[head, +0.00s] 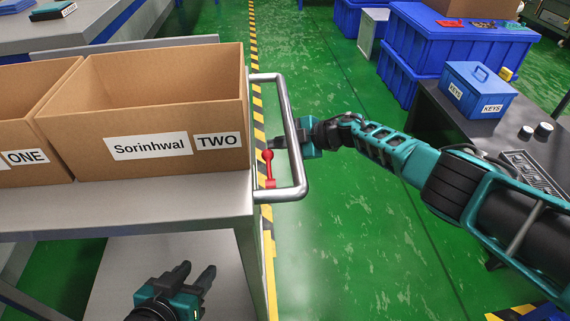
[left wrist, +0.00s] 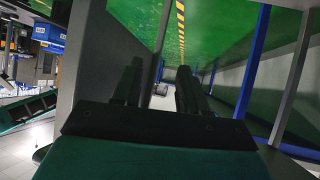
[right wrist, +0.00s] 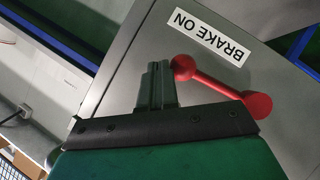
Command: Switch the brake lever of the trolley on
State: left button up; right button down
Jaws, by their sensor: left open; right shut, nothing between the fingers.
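The trolley (head: 215,205) is a grey cart with a tubular handle (head: 296,150) at its right end. Its red brake lever (head: 268,168) sits at that end, with the ball end pointing away from me. In the right wrist view the red lever (right wrist: 215,84) lies beside a "BRAKE ON" label (right wrist: 212,37). My right gripper (head: 274,144) is shut and empty. Its fingertips (right wrist: 158,66) are right beside the lever's ball; I cannot tell whether they touch. My left gripper (head: 197,270) is open and empty, low in front of the trolley; its fingers show in the left wrist view (left wrist: 160,85).
Cardboard boxes marked ONE (head: 25,160) and TWO (head: 150,115) stand on the trolley top. A dark table (head: 440,110) with a blue KEYS box (head: 478,90) is at right, blue crates (head: 440,45) behind it. Green floor (head: 340,240) right of the trolley is clear.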

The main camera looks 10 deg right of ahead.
pick_arm(q)
jog(key=shift+y, duration=0.4)
jog(key=r+p, duration=0.1)
jog(key=p, duration=0.1)
jog(key=a+r+p, duration=0.1)
jog(key=p, duration=0.2)
jog(key=s+a+r+p, duration=0.1)
jog(key=p, duration=0.1)
jog(key=shift+r, duration=0.35)
pick_arm(e)
jog(key=v, duration=1.3)
pick_arm(q)
jog(key=shift+d, duration=0.1)
